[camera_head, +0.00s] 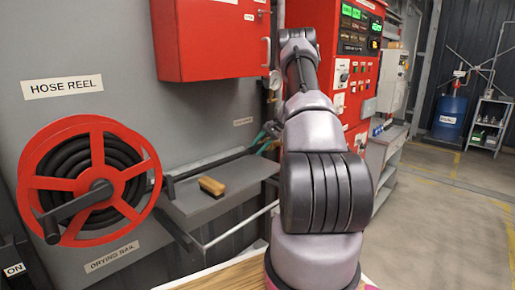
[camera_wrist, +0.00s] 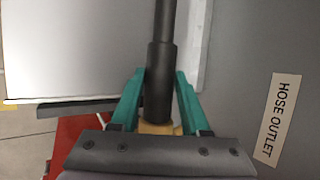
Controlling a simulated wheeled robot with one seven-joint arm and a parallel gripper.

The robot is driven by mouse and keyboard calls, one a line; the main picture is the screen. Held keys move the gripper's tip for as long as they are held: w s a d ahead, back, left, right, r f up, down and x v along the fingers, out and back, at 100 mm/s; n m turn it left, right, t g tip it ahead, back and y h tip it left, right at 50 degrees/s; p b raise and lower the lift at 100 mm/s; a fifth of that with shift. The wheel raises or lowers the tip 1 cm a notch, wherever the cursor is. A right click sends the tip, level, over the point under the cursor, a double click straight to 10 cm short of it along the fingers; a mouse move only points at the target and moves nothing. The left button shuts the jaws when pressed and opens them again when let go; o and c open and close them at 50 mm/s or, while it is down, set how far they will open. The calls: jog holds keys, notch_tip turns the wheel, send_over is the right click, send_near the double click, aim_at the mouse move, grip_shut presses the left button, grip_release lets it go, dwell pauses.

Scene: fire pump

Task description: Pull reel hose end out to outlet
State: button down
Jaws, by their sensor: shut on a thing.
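The red hose reel (camera_head: 88,180) with black hose coiled in it is on the grey wall at the left in the head view. A straight black length (camera_head: 215,163) runs from the reel toward my gripper (camera_head: 270,133), whose teal fingers show beside my arm. In the wrist view, my gripper (camera_wrist: 158,85) is shut on the thick black hose end (camera_wrist: 158,90), with a yellowish part (camera_wrist: 160,129) between the finger bases. A HOSE OUTLET label (camera_wrist: 278,118) is on the grey wall to the right of the fingers. I cannot make out the outlet itself.
A grey shelf (camera_head: 225,190) with a brown brush (camera_head: 212,186) sits below the hose. A red cabinet (camera_head: 212,40) hangs above. A red control panel (camera_head: 355,70) stands behind my arm. The floor at the right (camera_head: 445,205) is clear.

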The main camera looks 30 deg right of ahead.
jog(key=shift+c, duration=2)
grip_release()
jog(key=shift+d, duration=0.4)
jog(key=shift+a, duration=0.1)
jog(key=v, duration=1)
jog(key=shift+r, duration=0.35)
jog(key=shift+s+d, duration=0.15)
jog(key=shift+d, duration=0.1)
